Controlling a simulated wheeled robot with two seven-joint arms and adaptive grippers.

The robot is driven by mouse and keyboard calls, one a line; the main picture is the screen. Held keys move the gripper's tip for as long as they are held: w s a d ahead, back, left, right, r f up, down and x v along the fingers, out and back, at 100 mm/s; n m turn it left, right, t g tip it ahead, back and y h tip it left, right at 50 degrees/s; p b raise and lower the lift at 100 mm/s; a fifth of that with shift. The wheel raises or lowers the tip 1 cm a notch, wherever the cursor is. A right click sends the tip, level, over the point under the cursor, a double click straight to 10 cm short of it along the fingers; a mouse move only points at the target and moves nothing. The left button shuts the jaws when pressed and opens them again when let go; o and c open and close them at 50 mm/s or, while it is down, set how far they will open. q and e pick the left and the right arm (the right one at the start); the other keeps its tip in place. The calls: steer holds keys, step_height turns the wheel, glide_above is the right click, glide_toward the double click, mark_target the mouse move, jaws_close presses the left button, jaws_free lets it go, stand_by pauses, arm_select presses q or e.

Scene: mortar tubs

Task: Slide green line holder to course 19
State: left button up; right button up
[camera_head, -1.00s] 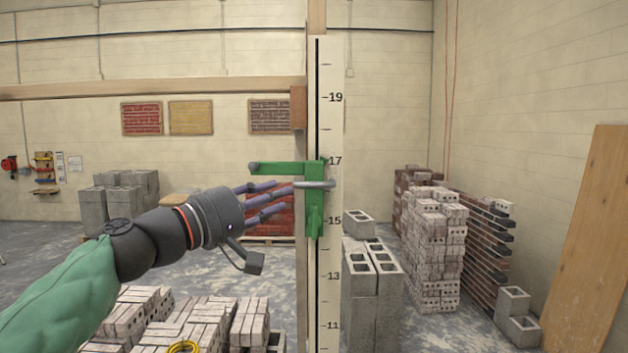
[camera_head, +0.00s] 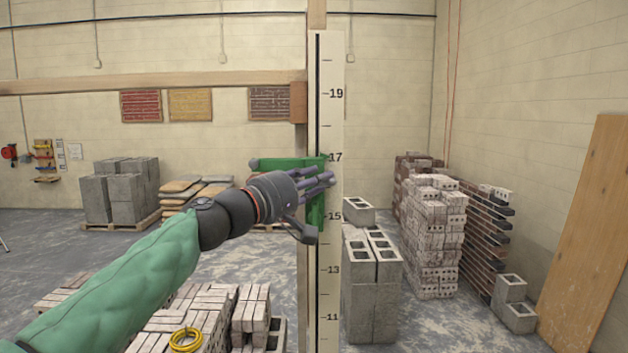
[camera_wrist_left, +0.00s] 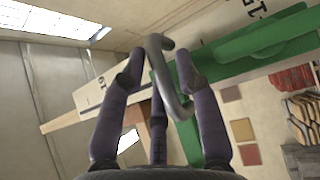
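The green line holder (camera_head: 280,164) sits on the white course pole (camera_head: 330,250), its upper arm just below the 17 mark. The 19 mark (camera_head: 336,93) is higher on the pole. My left gripper (camera_head: 326,180) is in front of the holder and hides its middle and handle in the head view. In the left wrist view, the bent grey handle (camera_wrist_left: 164,75) lies between the gripper's spread fingers, with the green holder (camera_wrist_left: 265,38) behind it. The fingers look open, with no clear grip on the handle. My right gripper is in neither view.
A wooden beam (camera_head: 200,82) runs left from the pole above the holder. Pale bricks (camera_head: 200,310) with a yellow coil (camera_head: 186,340) lie low at the left. Grey blocks (camera_head: 372,290) stand right of the pole. The pole above the holder looks clear.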

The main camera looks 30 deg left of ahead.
arm_select(q)
jaws_close()
step_height(320, 180, up, 14)
steer(key=p, duration=1)
steer(key=shift+s+f+p, duration=0.1)
steer(key=shift+f+p, duration=0.15)
steer(key=shift+p, duration=0.05)
jaws_free()
steer(key=shift+f, duration=0.1)
